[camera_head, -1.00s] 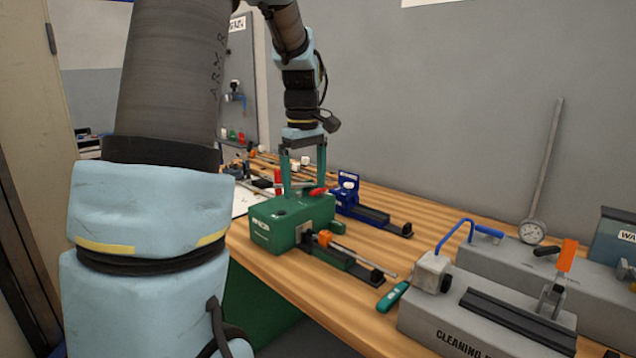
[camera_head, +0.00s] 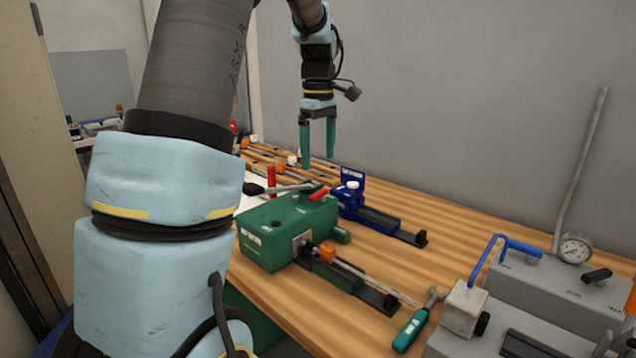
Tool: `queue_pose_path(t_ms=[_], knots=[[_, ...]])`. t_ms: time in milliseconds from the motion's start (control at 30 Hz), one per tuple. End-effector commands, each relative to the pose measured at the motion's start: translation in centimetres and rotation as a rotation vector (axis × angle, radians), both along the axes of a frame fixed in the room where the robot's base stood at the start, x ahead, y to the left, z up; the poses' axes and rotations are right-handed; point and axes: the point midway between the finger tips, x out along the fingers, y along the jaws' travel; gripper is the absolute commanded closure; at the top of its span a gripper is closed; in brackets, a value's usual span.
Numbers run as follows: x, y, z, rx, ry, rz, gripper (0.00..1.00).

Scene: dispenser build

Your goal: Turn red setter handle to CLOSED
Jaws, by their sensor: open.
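A green box-shaped device (camera_head: 286,236) stands on the wooden bench. A short red handle (camera_head: 319,194) lies at a slant on its top, toward the back right. A second red upright piece (camera_head: 271,179) stands just behind the box; I cannot tell which of the two is the setter handle. I cannot read a CLOSED mark. My gripper (camera_head: 318,164) points down with its two green fingers apart and empty. In the picture it hangs above the red handle, apart from it.
A blue device (camera_head: 350,197) with a dark rail stands behind the green box. A teal-handled tool (camera_head: 411,330) lies near the grey cleaning unit (camera_head: 540,285). The air around my fingers is clear.

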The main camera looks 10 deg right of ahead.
Motion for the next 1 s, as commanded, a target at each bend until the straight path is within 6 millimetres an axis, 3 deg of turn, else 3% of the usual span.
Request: queue_pose_path(t_ms=[233, 433, 867, 1000], knots=[[-0.1, 0.1, -4.6, 0.001, 0.004, 0.001, 0.00], [0.0, 0.1, -7.3, 0.001, 0.002, -0.001, 0.00], [0.0, 0.0, -8.3, -0.001, -0.001, -0.001, 0.00], [0.0, 0.0, -8.3, -0.001, -0.001, -0.001, 0.16]])
